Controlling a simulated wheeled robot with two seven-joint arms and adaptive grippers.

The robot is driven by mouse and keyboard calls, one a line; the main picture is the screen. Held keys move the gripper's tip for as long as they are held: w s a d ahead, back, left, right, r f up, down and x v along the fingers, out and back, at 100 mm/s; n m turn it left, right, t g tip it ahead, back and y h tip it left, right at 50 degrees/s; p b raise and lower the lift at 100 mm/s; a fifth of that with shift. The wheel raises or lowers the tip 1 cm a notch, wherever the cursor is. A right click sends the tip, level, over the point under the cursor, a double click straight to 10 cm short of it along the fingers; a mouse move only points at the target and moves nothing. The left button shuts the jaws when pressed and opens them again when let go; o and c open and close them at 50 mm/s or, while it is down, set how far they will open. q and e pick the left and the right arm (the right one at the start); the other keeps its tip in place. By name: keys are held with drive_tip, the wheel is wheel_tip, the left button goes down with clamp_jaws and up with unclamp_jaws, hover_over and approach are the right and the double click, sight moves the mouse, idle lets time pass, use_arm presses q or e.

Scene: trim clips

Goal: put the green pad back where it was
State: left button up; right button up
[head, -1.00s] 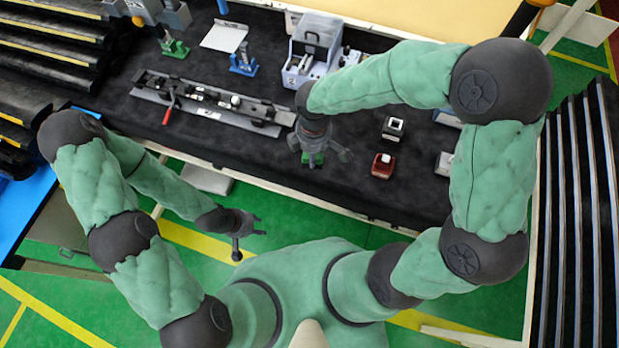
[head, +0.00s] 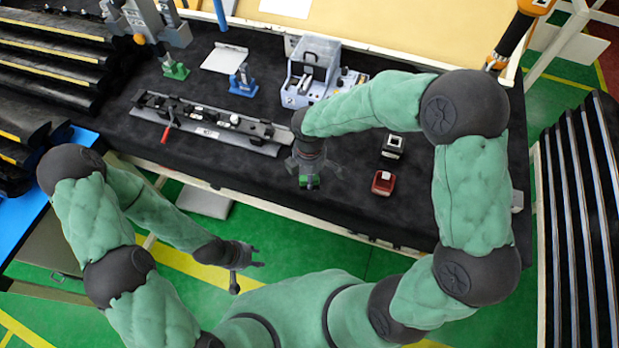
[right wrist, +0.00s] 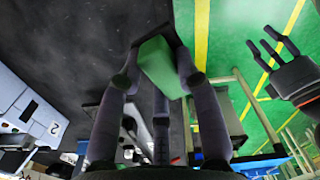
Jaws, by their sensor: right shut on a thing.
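The green pad (head: 309,182) is a small green block, mostly hidden under my right gripper (head: 312,172) in the head view. In the right wrist view the green pad (right wrist: 162,66) sits between the dark fingers of my right gripper (right wrist: 155,75), which are shut on it. It is over the dark tabletop near the front edge; I cannot tell whether it touches the top. My left gripper (head: 255,258) is empty, off the table's front edge above the green floor. Its fingers are spread, as the right wrist view (right wrist: 275,50) also shows.
A red block (head: 382,182) and a black block (head: 392,146), both with pale tops, stand to the right. A long rail fixture (head: 215,126) with a red lever lies to the left. Behind are a grey-white machine (head: 312,72), a green clamp (head: 175,70) and a blue clamp (head: 243,82).

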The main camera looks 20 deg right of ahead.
drive_tip(key=w+f, duration=0.3)
drive_tip(key=shift+d+f, duration=0.3)
drive_tip(key=shift+d, duration=0.1)
drive_tip(key=shift+w+d+f+b, duration=0.15)
drive_tip(key=shift+f+b, duration=0.45)
drive_tip(key=shift+f, duration=1.2)
drive_tip(key=shift+f, duration=0.15)
drive_tip(key=o, duration=1.2)
drive_tip(key=shift+c, duration=0.2)
drive_tip(key=shift+r, duration=0.45)
wheel_tip(320, 180, up, 12)
drive_tip(key=p, duration=0.2)
drive_tip(key=shift+f, duration=0.25)
